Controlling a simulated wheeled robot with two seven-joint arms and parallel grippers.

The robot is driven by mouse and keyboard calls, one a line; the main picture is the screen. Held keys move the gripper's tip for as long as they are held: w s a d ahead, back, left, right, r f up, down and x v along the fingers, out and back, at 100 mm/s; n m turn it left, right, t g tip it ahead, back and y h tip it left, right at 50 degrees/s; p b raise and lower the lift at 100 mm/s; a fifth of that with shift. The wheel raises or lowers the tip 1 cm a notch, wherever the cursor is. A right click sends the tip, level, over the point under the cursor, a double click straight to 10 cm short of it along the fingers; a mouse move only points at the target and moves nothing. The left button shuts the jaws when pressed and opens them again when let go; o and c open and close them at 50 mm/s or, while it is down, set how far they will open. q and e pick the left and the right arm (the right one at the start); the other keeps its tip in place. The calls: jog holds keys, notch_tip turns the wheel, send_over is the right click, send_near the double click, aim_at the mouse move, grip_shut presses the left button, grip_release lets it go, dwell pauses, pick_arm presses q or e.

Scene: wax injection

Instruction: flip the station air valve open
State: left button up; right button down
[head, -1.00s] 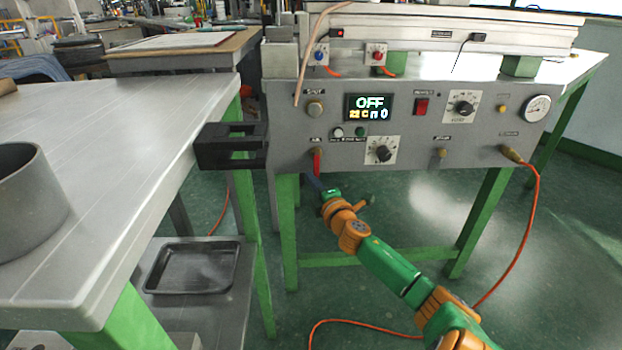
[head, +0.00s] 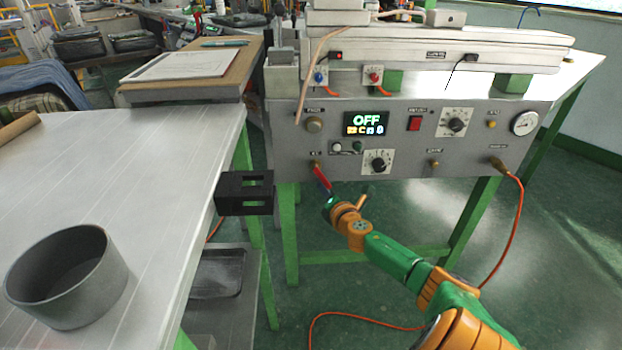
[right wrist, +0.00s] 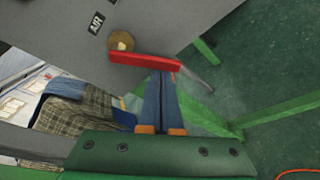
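The station air valve's red lever (head: 321,175) hangs below its brass fitting at the lower left of the grey panel (head: 290,150). It slants down to the right. In the right wrist view the red lever (right wrist: 145,62) runs right from the brass fitting (right wrist: 121,41), beside the AIR label (right wrist: 96,22). My right gripper (head: 326,187) is at the lever's lower end. In the right wrist view its two blue fingers (right wrist: 161,76) lie close together, with their tips against the lever's side, not around it. My left gripper is not in view.
The panel has a display (head: 367,124) reading OFF, several knobs and a gauge (head: 525,122). A black bracket (head: 232,206) juts out at the left table's (head: 170,180) edge. A grey cylinder (head: 68,280) stands on that table. An orange hose (head: 515,230) hangs at right.

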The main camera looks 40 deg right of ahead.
jog(key=n+p, duration=0.1)
jog(key=p, duration=0.1)
jog(key=s+d+r+n+g+p, duration=0.1)
jog(key=n+p, duration=0.1)
jog(key=p, duration=0.1)
jog(key=d+r+n+g+h+p, duration=0.1)
jog(key=p, duration=0.1)
jog(key=shift+s+r+n+p, duration=0.25)
jog(key=shift+n+p, duration=0.05)
jog(key=shift+n, duration=0.1)
jog(key=shift+s+d+r+n+g+h+p, duration=0.1)
jog(key=shift+n+g+h+p, duration=0.1)
jog(key=shift+n+p, duration=0.15)
jog(key=shift+s+r+n+g+h+p, duration=0.1)
jog(key=shift+n+h+p, duration=0.15)
jog(key=shift+p, duration=0.15)
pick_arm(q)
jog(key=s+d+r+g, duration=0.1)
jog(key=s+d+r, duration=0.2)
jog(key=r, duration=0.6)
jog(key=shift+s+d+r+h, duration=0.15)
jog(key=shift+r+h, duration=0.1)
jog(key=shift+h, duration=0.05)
pick_arm(e)
jog(key=shift+f, duration=0.2)
jog(key=shift+w+a+r, duration=0.25)
jog(key=shift+w+a, duration=0.25)
jog(key=shift+a, duration=0.05)
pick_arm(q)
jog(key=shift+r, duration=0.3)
